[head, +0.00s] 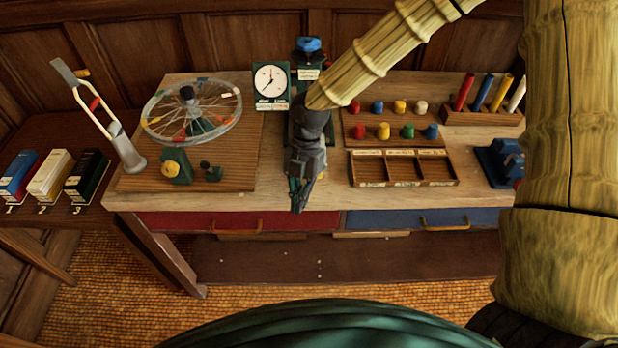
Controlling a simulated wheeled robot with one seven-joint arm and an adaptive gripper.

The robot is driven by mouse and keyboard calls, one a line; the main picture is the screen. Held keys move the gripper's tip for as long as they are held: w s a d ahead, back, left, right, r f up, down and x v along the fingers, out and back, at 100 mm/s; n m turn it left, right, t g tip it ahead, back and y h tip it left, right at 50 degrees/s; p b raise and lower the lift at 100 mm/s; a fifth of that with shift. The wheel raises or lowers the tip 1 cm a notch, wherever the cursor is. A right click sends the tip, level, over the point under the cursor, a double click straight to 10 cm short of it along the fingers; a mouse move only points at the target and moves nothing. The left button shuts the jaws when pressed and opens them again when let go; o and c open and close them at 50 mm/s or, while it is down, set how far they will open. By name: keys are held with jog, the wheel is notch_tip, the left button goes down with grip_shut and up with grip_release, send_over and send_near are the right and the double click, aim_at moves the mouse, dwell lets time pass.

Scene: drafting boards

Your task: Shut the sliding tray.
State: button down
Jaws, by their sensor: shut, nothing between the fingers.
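Two drawer-like fronts show under the worktop's front edge, a red one (190,221) on the left and a blue one (385,219) on the right, each with a wooden handle. Both look about flush with the edge. I cannot tell which is the sliding tray. Pale wooden strips (262,237) show just below the fronts. My gripper (298,207) is shut and empty. It points down at the worktop's front edge, in front of the right part of the red front, and hides a bit of it. I cannot tell whether it touches anything.
On the worktop (315,192) stand a spoked wheel (215,108), a dial (270,80), coloured pegs (383,131), an empty three-part wooden box (403,168) and a blue device (497,165). Small boxes (48,176) stand on the left side table. The floor in front looks clear.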

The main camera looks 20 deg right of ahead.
jog(key=w+d+r+n+h, duration=0.2)
jog(key=w+d+r+n, duration=0.25)
jog(key=r, duration=0.35)
jog(key=shift+n+t, duration=0.3)
jog(key=shift+n, duration=0.05)
jog(key=f+p, duration=0.1)
jog(key=f, duration=0.1)
jog(key=f+p, duration=0.2)
jog(key=f, duration=0.1)
jog(key=f+p, duration=0.1)
jog(key=f, duration=0.2)
jog(key=shift+s+a+f+p, duration=0.15)
jog(key=shift+a+p, duration=0.15)
jog(key=shift+p, duration=0.1)
jog(key=shift+w+d+p, duration=0.2)
jog(key=shift+w+p, duration=0.1)
jog(key=shift+w, duration=0.5)
